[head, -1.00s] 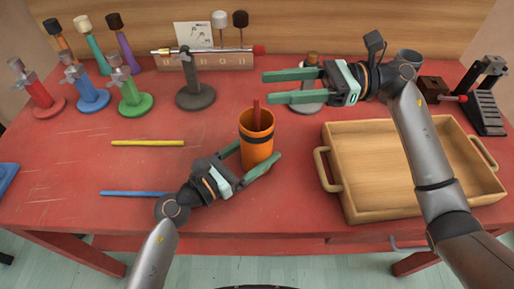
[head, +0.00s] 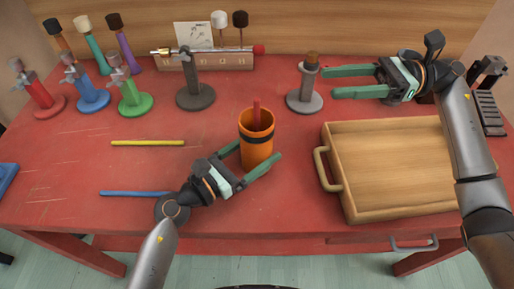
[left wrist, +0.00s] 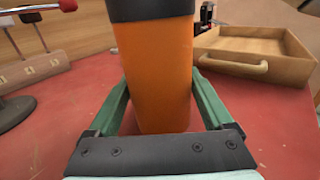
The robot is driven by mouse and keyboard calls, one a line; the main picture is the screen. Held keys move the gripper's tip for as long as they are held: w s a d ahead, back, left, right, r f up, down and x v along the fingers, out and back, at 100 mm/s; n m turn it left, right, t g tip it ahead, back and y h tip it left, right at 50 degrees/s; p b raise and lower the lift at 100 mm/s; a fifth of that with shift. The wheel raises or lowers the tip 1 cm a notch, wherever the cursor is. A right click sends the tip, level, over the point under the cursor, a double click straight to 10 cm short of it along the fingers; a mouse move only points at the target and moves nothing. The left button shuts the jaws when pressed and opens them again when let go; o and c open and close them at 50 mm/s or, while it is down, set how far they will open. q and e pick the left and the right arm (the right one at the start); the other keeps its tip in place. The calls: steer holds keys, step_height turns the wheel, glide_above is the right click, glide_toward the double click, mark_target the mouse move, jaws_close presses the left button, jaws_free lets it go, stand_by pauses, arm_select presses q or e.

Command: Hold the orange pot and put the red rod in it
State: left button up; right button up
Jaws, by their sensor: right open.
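The orange pot (head: 257,153) with a dark band stands upright on the red table. It also shows large in the left wrist view (left wrist: 160,75). My right gripper (head: 330,82) is open and empty, above the table at the back right, apart from the pot.
A wooden tray (head: 333,182) lies right of the pot. A grey stand (head: 304,101) is close to my right fingertips; another dark stand (head: 195,97) is behind left. Yellow (head: 147,143) and blue (head: 135,194) rods lie at left. Coloured stands (head: 131,102) line the back left.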

arm_select(q)
steer(key=shift+o, duration=1)
